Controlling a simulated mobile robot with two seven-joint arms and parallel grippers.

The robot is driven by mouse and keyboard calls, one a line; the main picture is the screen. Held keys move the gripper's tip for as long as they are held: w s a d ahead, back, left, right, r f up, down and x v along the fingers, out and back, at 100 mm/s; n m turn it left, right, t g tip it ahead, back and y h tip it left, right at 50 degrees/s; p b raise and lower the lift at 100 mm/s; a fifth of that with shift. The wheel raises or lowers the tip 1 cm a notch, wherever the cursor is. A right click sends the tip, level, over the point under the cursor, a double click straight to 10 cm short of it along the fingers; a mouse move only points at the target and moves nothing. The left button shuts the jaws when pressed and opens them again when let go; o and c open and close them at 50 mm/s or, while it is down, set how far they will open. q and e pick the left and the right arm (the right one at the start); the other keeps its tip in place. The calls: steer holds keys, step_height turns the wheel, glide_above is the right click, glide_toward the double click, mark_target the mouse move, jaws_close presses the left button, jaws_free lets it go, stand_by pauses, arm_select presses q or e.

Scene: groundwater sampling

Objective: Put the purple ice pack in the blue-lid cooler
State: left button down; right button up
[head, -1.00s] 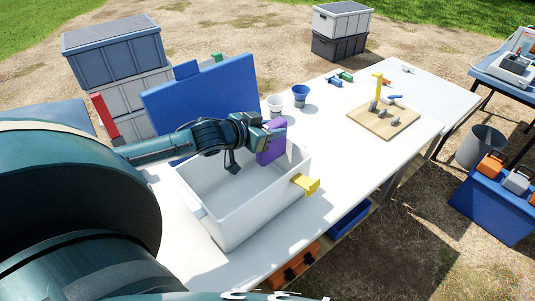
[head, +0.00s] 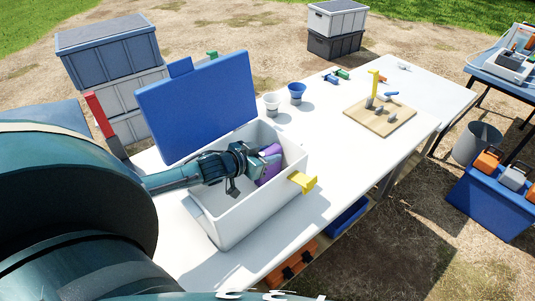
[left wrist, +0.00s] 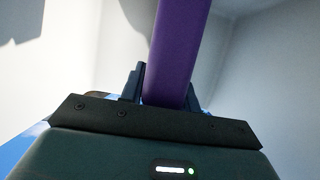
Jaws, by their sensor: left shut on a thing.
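The blue-lid cooler (head: 245,222) is a white open box on the white table, with its blue lid (head: 200,103) raised at the back. My left gripper (head: 262,163) is inside the cooler's opening, toward its right end. It is shut on the purple ice pack (head: 271,167), which is below the rim level and partly hidden by the gripper. In the left wrist view the purple ice pack (left wrist: 178,50) stands between the fingers (left wrist: 160,90), with pale cooler walls around it. I cannot tell whether the pack touches the cooler floor. My right gripper is not in view.
A yellow latch (head: 302,181) sticks out from the cooler's right side. Two cups, one white (head: 272,104) and one blue (head: 297,93), stand behind the cooler. A wooden board (head: 380,118) with tools lies farther right. The table between is mostly clear.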

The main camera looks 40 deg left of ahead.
arm_select(q)
steer(key=c, duration=1)
jaws_free()
steer(key=shift+c, duration=0.2)
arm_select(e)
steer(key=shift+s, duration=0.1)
arm_select(q)
steer(key=shift+r, duration=0.1)
steer(key=shift+s+a, duration=0.1)
steer(key=shift+s, duration=0.15)
steer(key=v, duration=0.7)
steer(key=shift+p, duration=0.3)
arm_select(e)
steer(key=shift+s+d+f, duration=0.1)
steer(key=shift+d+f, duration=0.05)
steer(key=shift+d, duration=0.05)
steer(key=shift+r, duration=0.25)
